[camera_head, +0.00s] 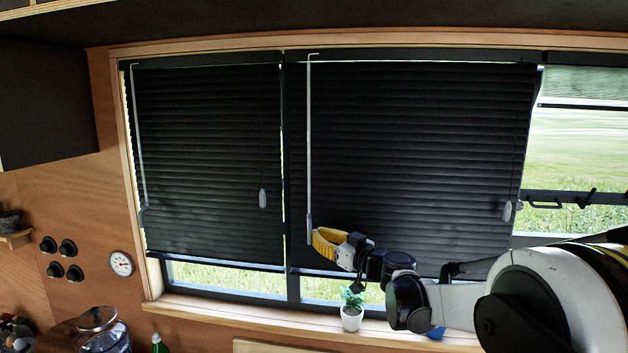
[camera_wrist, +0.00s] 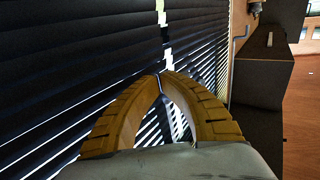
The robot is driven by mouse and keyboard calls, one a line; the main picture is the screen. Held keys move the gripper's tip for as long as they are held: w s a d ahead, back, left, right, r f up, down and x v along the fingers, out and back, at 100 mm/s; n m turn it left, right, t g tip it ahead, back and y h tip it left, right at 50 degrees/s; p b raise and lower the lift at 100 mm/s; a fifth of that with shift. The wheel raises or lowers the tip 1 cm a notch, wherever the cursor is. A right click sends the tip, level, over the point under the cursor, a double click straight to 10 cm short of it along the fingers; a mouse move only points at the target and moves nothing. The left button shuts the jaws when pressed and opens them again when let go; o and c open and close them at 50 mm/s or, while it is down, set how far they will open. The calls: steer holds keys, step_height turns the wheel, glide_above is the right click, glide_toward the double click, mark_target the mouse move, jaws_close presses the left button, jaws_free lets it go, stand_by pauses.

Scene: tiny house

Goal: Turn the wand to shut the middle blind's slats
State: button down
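The middle blind (camera_head: 420,150) is black and hangs lowered over the middle window. From the head view its slats look dark with little light between them. In the wrist view its slats (camera_wrist: 70,60) show bright gaps low down. Its thin grey wand (camera_head: 309,140) hangs near the left edge, with a thicker handle (camera_head: 309,228) at the bottom. My gripper (camera_head: 316,238) has yellow fingers with tips at the handle's lower end. In the wrist view the fingertips (camera_wrist: 160,77) come together with a narrow dark thing between them, apparently the wand. The fingers partly hide it.
The left blind (camera_head: 205,160) hangs beside it with its own wand (camera_head: 137,135). A pull cord's tassel (camera_head: 507,211) hangs at the middle blind's right. A small potted plant (camera_head: 352,312) stands on the wooden sill (camera_head: 240,316) below my gripper. The right window (camera_head: 585,150) is uncovered.

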steer(key=shift+d, duration=0.15)
steer(key=w+d+b+v, duration=0.1)
steer(key=v, duration=0.8)
steer(key=shift+b, duration=0.4)
steer(key=s+f+m+g+h+b, duration=0.3)
steer(key=s+f+g+h+b, duration=0.1)
steer(key=s+f+b, duration=1.5)
steer(key=s+d+f+m+h+b, duration=0.1)
steer(key=s+d+f+b, duration=0.3)
steer(key=f, duration=0.5)
steer(key=s+d+f+m+g+h+b, duration=0.1)
steer(key=s+d+f+h+b, duration=0.3)
steer(key=s+f, duration=0.5)
steer(key=s+d+f+m+g+h+b, duration=0.1)
steer(key=s+d+f+m+h+b, duration=0.2)
steer(key=f, duration=0.7)
steer(key=s+d+b, duration=0.2)
steer(key=s+b, duration=0.1)
steer(key=shift+s+d+f, duration=0.25)
steer(key=shift+s+d, duration=0.15)
